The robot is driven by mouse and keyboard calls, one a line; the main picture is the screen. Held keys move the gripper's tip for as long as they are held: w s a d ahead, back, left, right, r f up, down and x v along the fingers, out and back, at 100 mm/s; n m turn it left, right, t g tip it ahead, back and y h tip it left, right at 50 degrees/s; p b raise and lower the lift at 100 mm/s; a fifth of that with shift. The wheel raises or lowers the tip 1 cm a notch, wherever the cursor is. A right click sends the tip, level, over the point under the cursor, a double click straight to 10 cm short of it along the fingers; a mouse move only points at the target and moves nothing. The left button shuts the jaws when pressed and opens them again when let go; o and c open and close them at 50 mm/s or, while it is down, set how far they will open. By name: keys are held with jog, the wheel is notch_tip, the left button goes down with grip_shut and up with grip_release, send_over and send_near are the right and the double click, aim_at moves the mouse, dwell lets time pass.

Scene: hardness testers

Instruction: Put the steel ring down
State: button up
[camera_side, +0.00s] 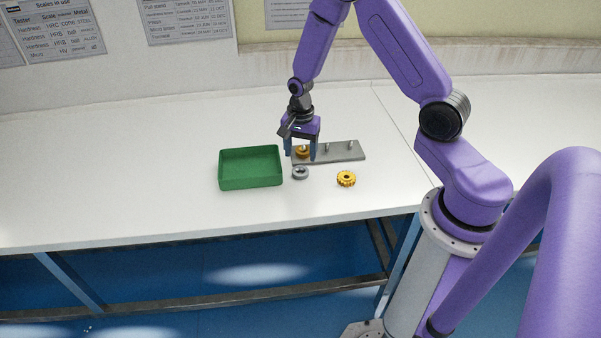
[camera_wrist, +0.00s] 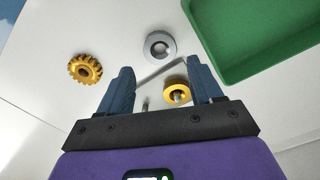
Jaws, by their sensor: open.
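The steel ring (camera_side: 300,172) lies flat on the white table, just in front of the grey peg plate (camera_side: 343,152) and right of the green tray. It also shows in the wrist view (camera_wrist: 160,46), beyond my fingertips and clear of them. My gripper (camera_side: 301,157) is open and points down over the left end of the peg plate. In the wrist view my gripper (camera_wrist: 157,75) has its two blue fingers wide apart with nothing held between them. A brass ring (camera_wrist: 177,92) sits around a peg at the plate's left end, partly behind a finger in the side view.
A green tray (camera_side: 250,184), empty, stands left of the ring. A yellow toothed gear (camera_side: 346,179) lies on the table to the right. Bare pegs stand on the rest of the plate. The table (camera_side: 120,170) is clear at left.

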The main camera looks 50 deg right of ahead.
aim_at(300, 166)
jog(key=shift+f, duration=3.1)
jog(key=c, duration=1.1)
jog(key=shift+o, duration=0.2)
jog(key=shift+r, duration=0.1)
